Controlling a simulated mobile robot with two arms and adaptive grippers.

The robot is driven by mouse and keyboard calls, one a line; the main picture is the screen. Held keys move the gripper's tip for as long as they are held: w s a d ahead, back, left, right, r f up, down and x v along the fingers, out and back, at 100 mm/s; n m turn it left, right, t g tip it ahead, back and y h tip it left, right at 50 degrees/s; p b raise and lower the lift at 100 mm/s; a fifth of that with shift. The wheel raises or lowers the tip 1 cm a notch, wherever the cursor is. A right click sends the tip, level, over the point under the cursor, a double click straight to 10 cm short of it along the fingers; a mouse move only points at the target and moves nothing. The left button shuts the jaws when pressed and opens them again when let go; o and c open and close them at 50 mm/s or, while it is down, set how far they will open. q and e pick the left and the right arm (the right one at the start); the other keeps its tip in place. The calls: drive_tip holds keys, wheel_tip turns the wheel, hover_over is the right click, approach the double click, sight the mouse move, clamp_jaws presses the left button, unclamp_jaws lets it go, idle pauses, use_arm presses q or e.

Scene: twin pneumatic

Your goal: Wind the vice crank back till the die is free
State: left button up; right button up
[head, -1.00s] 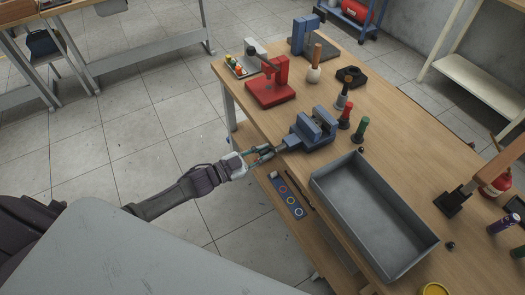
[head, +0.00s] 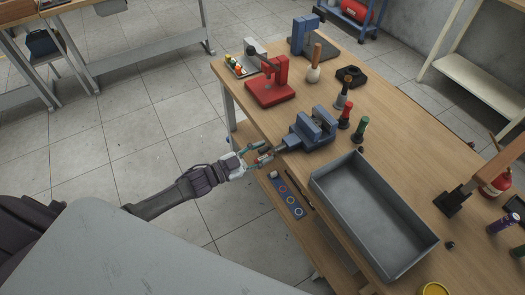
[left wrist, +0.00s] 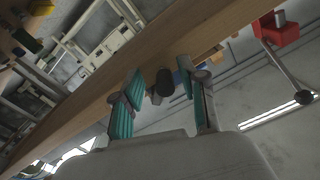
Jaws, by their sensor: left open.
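The blue-grey vice (head: 313,130) stands at the table's near left edge, its screw end pointing towards my left gripper. My left gripper (head: 265,153) is open just off that edge, at the crank end of the vice. In the left wrist view, a dark round knob (left wrist: 165,82), apparently part of the crank, shows between the spread teal fingers (left wrist: 160,78). I cannot tell whether either finger touches it. The crank is small and partly hidden by the fingers in the head view. I cannot make out the die in the vice jaws. My right gripper is not in view.
A grey open tray (head: 372,215) lies right of the vice. A red press (head: 270,88) stands behind it, and green- and red-handled tools (head: 360,128) stand close on its right. A blue strip with rings (head: 287,195) lies below the table edge.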

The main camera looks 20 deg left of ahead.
use_arm(q)
drive_tip(key=v, duration=1.1)
drive_tip(key=shift+s+a, duration=0.15)
drive_tip(key=shift+a, duration=0.1)
